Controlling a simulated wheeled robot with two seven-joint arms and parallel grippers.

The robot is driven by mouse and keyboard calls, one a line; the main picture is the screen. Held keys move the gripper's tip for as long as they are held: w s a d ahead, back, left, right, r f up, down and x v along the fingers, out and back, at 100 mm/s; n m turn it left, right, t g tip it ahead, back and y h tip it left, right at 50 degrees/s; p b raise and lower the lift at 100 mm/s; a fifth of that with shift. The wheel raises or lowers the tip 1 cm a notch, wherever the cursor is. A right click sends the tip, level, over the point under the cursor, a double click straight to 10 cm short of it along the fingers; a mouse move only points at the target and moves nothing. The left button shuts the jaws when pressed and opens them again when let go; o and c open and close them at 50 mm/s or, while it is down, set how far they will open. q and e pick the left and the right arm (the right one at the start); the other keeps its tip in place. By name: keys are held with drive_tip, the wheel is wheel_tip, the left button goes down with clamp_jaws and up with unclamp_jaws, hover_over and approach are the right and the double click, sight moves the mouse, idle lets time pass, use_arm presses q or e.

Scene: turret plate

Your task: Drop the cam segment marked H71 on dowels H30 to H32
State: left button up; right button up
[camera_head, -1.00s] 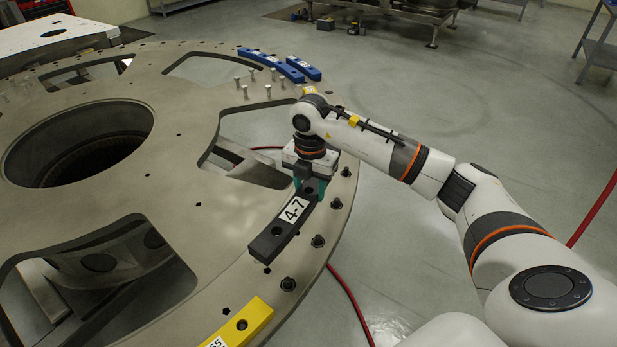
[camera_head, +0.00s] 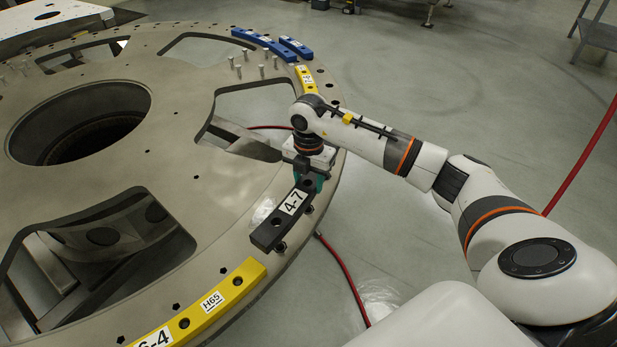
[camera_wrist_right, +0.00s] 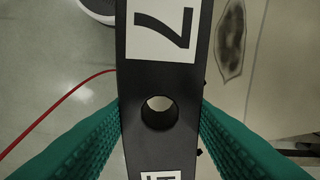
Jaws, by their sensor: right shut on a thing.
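A black curved cam segment (camera_head: 272,233) shows a white label reading 4-7. In the right wrist view, the segment (camera_wrist_right: 140,85) shows a round through-hole, a large 7 and a second label cut off at the bottom edge. I cannot read H71 on it. My right gripper (camera_head: 309,181), with green fingers, is shut on the segment near its far end, one finger on each side of the hole. The segment is over the rim of the turret plate (camera_head: 190,200); I cannot tell whether it touches. Dark round fittings (camera_head: 308,209) show beside its outer edge. My left gripper is out of view.
A yellow segment (camera_head: 238,281) marked H65 lies on the rim in front. Another yellow segment (camera_head: 305,75) and blue segments (camera_head: 295,47) lie farther back. Upright metal pins (camera_head: 261,70) stand on the plate. A red hose (camera_head: 345,270) runs on the floor.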

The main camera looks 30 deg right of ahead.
drive_tip(key=shift+w+f, duration=0.1)
drive_tip(key=shift+f, duration=0.4)
drive_tip(key=shift+f+b, duration=1.1)
drive_tip(key=shift+f, duration=0.05)
drive_tip(key=shift+f+b, duration=1.25)
drive_tip(key=shift+f, duration=0.6)
drive_tip(key=o, duration=1.3)
drive_tip(key=shift+o, duration=0.7)
wheel_tip(320, 180, up, 12)
drive_tip(key=b, duration=0.2)
